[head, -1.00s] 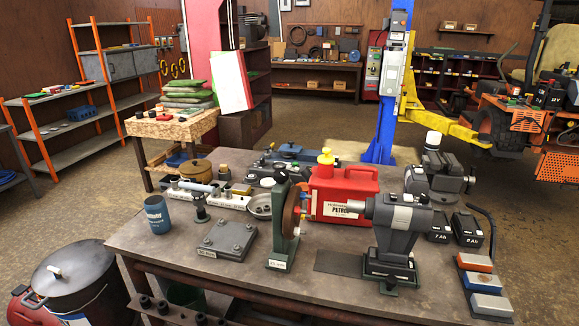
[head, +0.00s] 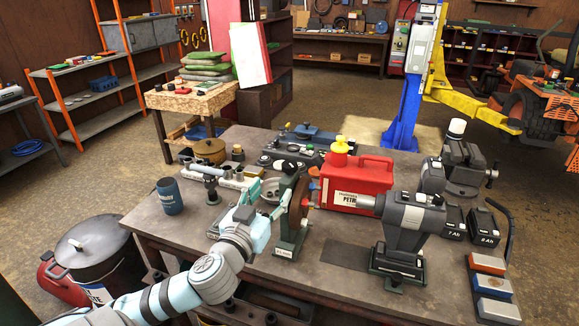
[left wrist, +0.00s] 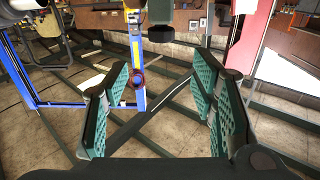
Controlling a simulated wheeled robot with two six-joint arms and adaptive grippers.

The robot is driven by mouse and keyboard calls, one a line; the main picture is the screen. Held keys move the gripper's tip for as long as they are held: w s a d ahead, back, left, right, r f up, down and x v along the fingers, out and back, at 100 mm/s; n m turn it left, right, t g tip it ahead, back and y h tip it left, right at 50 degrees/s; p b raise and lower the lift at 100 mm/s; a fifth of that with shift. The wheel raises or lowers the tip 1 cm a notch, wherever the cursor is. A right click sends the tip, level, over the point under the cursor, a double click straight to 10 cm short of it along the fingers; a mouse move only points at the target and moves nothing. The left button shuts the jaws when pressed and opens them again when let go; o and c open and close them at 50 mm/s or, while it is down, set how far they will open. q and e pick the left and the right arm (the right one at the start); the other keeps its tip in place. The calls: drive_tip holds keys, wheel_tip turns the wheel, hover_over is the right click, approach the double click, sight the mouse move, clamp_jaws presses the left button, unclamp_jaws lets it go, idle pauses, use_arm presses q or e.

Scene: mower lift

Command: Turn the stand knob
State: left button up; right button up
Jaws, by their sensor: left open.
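The green stand (head: 287,246) with a red-brown disc (head: 300,206) stands upright on the workbench, left of the red petrol can (head: 357,184). My left gripper (head: 268,194) is just left of the stand, over the bench, with its fingers apart and nothing between them. I cannot tell whether a finger touches the stand. The knob is not clear in the head view. In the left wrist view the two green finger pads (left wrist: 165,105) are spread wide. A dark blunt cylinder (left wrist: 168,55) shows beyond them at the top; I cannot tell whether it is the knob. My right gripper is not in view.
The workbench (head: 335,252) is crowded. A grey bench machine (head: 408,225) stands right of the stand, with a blue cup (head: 170,196) at the left. Coloured blocks (head: 490,285) lie at the right edge. A large pot (head: 95,250) stands left of the bench.

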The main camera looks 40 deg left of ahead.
sight(293, 168)
use_arm(q)
drive_tip(key=p+x, duration=0.1)
drive_tip(key=x, duration=1.1)
drive_tip(key=shift+w+p, duration=0.1)
drive_tip(key=shift+p, duration=0.2)
drive_tip(key=shift+c, duration=0.3)
drive_tip(key=c, duration=1.1)
drive_tip(key=shift+o, duration=0.2)
drive_tip(key=shift+d+f+n+g+y+b, duration=0.1)
drive_tip(key=shift+n+g+y+b, duration=0.45)
drive_tip(key=shift+y, duration=0.4)
drive_tip(key=shift+d+f+n+g+y+b, duration=0.1)
drive_tip(key=shift+n+g+y+b, duration=0.25)
drive_tip(key=shift+n+y+b, duration=0.4)
drive_tip(key=n+g+y+b, duration=0.2)
drive_tip(key=y+b, duration=0.1)
drive_tip(key=b, duration=0.1)
drive_tip(key=n+g+y+b, duration=0.2)
drive_tip(key=n+g+b, duration=0.1)
drive_tip(key=shift+w+d+f+y+b, duration=0.15)
drive_tip(key=shift+w+d+y+b, duration=0.05)
drive_tip(key=shift+y+b, duration=0.2)
drive_tip(key=shift+r+n+g+y+b, duration=0.25)
drive_tip(key=shift+n+g+y+b, duration=0.35)
drive_tip(key=shift+n+g+b, duration=0.45)
